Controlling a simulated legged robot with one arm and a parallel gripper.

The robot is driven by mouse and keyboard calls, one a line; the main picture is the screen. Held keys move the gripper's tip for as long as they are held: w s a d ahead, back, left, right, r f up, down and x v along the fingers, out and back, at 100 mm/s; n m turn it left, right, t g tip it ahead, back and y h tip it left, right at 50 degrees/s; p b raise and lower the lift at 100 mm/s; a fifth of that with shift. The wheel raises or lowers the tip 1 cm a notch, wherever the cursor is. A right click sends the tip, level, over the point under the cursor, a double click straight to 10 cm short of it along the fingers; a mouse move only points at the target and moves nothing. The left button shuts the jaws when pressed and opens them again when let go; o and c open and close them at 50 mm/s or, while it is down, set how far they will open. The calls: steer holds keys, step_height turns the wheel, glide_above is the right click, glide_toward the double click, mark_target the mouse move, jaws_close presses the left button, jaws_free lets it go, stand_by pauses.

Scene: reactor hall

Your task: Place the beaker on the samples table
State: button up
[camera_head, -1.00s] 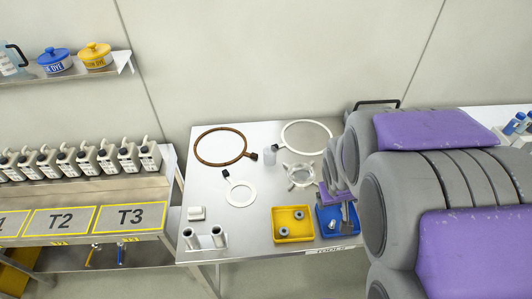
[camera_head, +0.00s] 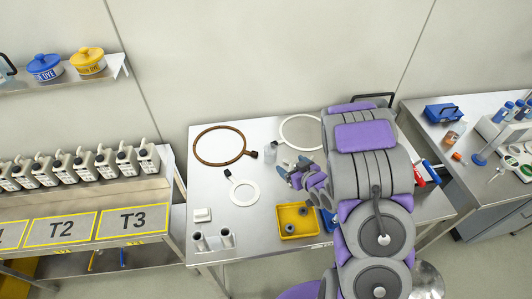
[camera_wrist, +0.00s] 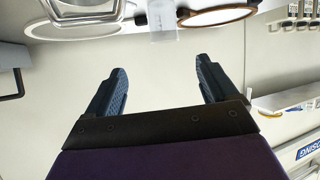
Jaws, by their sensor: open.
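A clear beaker (camera_wrist: 163,22) shows at the top of the wrist view, between the lines of my two fingers but beyond their tips. In the head view the beaker (camera_head: 269,155) is faint, on the metal table (camera_head: 215,178) near the rings. My gripper (camera_wrist: 161,70) is open with nothing between its fingers. In the head view my gripper (camera_head: 290,167) is over this table, just right of the beaker and apart from it. A second table (camera_head: 440,125) at the right holds blue-capped bottles; I read no samples label on it.
A brown ring (camera_head: 220,130), a white ring (camera_head: 244,193) and a yellow tray (camera_head: 284,235) lie on the metal table. My arm covers its right part. White jugs (camera_head: 82,165) stand on a bench at left. A shelf (camera_head: 75,72) with dye pots hangs above.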

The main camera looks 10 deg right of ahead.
steer(key=b, duration=0.7)
glide_toward(267, 147)
steer(key=shift+w+f+y+b, duration=0.3)
steer(key=shift+w+f+b, duration=0.35)
steer(key=shift+w+f, duration=0.2)
steer(key=shift+r+b+x, duration=0.15)
steer(key=shift+b+x, duration=0.4)
steer(key=shift+x, duration=1.2)
steer(key=shift+r+b+x, duration=0.15)
steer(key=shift+b+x, duration=0.4)
steer(key=shift+x, duration=1.2)
steer(key=shift+w, duration=0.1)
steer(key=shift+c, duration=0.4)
steer(key=c, duration=1.1)
steer(key=shift+o, duration=0.2)
